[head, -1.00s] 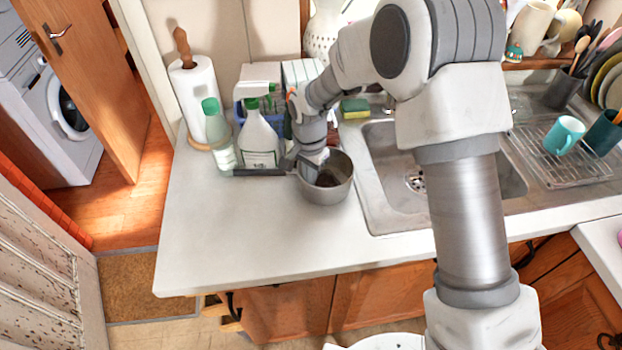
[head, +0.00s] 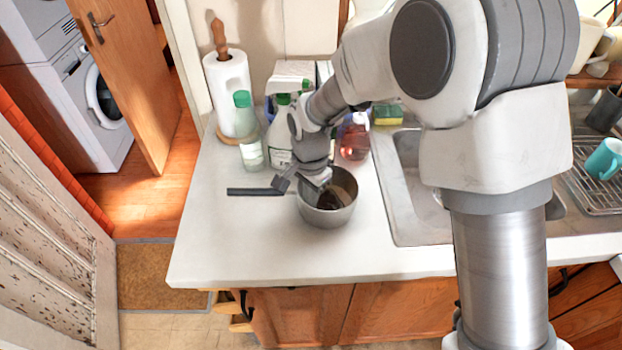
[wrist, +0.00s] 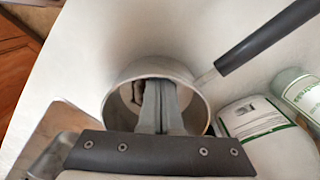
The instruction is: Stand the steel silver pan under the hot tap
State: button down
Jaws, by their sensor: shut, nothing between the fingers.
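The steel pan (head: 327,212) stands upright on the white worktop, left of the sink, with its dark handle (head: 256,191) pointing left. In the wrist view, I look down into the pan (wrist: 118,90) and its handle (wrist: 268,43) runs to the upper right. My gripper (head: 318,197) is at the pan, tilted down at its back-left rim. In the wrist view, the closed fingers (wrist: 160,105) reach over the pan's opening with nothing between them; whether they touch its wall I cannot tell. The hot tap is not visible; my arm covers much of the sink area.
The sink (head: 405,200) lies right of the pan. Behind the pan stand a spray bottle (head: 279,145), a green-capped bottle (head: 249,135), a red bottle (head: 354,138) and a paper roll (head: 230,90). A sponge (head: 387,115) lies behind the sink. The front-left worktop is clear.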

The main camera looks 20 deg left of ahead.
notch_tip(320, 180, up, 16)
jog(key=d+r+n+t, duration=0.1)
jog(key=d+r, duration=0.5)
jog(key=d, duration=0.3)
jog(key=s+d+n+t, duration=0.1)
jog(key=s+d, duration=0.2)
jog(key=d, duration=0.5)
jog(key=s+d+r+n+t, duration=0.1)
jog(key=s+d, duration=0.3)
jog(key=d, duration=0.4)
jog(key=s+d+r+n+t, duration=0.1)
jog(key=s+d, duration=0.3)
jog(key=d, duration=0.4)
jog(key=shift+s+r+n+t, duration=0.25)
jog(key=shift+n+t, duration=0.15)
jog(key=shift+t, duration=0.4)
